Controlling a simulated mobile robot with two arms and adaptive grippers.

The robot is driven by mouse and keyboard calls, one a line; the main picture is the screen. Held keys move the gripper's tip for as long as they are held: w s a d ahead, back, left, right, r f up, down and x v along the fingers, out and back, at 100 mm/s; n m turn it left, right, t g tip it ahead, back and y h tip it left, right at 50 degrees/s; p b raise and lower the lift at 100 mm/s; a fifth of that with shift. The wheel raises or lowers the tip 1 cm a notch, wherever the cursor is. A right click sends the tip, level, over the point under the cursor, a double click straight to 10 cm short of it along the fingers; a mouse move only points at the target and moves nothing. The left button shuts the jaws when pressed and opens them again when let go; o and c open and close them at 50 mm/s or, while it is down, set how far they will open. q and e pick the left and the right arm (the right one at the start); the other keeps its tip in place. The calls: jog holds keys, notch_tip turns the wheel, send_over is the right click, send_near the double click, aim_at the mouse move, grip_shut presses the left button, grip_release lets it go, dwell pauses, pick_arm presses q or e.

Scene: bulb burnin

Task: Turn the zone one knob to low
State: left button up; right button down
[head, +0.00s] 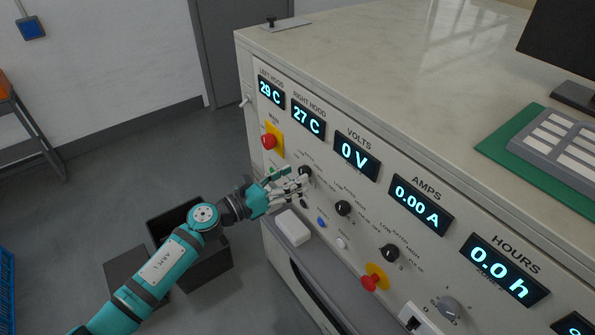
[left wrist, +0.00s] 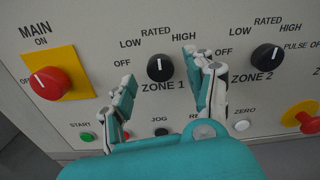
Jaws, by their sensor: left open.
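The zone 1 knob (left wrist: 160,68) is a round black knob with a white pointer line, under the labels OFF, LOW, RATED and HIGH. Its line stands about upright, toward RATED. In the head view the knob (head: 305,171) is partly hidden by my fingers. My left gripper (left wrist: 162,76) is open, its fingers on either side of the knob, with gaps showing between each finger and the knob. In the head view the gripper (head: 298,180) reaches the panel from the left. My right gripper is not in view.
The zone 2 knob (left wrist: 267,58) is to the right. The red main switch (left wrist: 48,84) on a yellow plate is to the left. Small buttons, including a green start button (left wrist: 86,136), sit below. A white box (head: 292,227) rests on the ledge under my gripper.

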pick_arm(q)
jog(key=shift+x, duration=1.05)
grip_shut()
jog(key=shift+n, duration=0.3)
jog(key=n+p, duration=0.1)
jog(key=n, duration=0.2)
jog(key=shift+n+p, duration=0.9)
jog(key=shift+n, duration=1.1)
